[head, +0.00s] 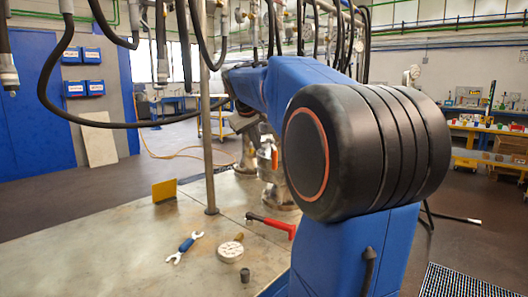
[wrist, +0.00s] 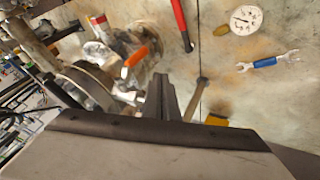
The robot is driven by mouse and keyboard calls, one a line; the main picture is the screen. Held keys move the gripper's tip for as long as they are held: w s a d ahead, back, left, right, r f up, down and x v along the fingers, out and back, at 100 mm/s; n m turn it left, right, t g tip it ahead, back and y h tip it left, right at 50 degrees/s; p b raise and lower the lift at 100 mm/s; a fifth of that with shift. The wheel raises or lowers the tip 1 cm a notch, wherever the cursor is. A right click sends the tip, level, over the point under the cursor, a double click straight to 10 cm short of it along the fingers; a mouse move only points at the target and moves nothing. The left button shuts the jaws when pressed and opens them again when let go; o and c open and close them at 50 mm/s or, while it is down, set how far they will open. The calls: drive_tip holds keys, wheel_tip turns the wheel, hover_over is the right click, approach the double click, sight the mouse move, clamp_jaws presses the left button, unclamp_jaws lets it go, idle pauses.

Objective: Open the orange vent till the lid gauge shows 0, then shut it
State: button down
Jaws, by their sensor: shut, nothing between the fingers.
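The orange vent handle (head: 274,158) shows just left of my arm in the head view, on metal fittings over the bench. In the wrist view the orange handle (wrist: 135,62) lies up and left of my gripper (wrist: 162,85), on a silver fitting beside a dark round flanged part (wrist: 88,84). My gripper's fingers are together and empty, and they appear apart from the handle. In the head view my arm hides the gripper and much of the vessel. I cannot make out a gauge on the lid in either view.
On the metal bench (head: 110,240) lie a loose dial gauge (head: 231,250), a blue-handled wrench (head: 186,246), a red-handled tool (head: 272,223) and a small dark cylinder (head: 245,275). A yellow plate (head: 164,190) and an upright post (head: 207,120) stand behind. Dark hoses hang overhead.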

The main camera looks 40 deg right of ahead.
sight(274, 154)
drive_tip(key=w+d+f, duration=0.2)
drive_tip(key=d+f, duration=0.6)
drive_tip(key=d, duration=0.1)
drive_tip(key=shift+w, duration=0.25)
drive_tip(key=shift+d+f, duration=0.15)
drive_tip(key=shift+d, duration=0.3)
drive_tip(key=shift+a, duration=0.1)
idle(0.3)
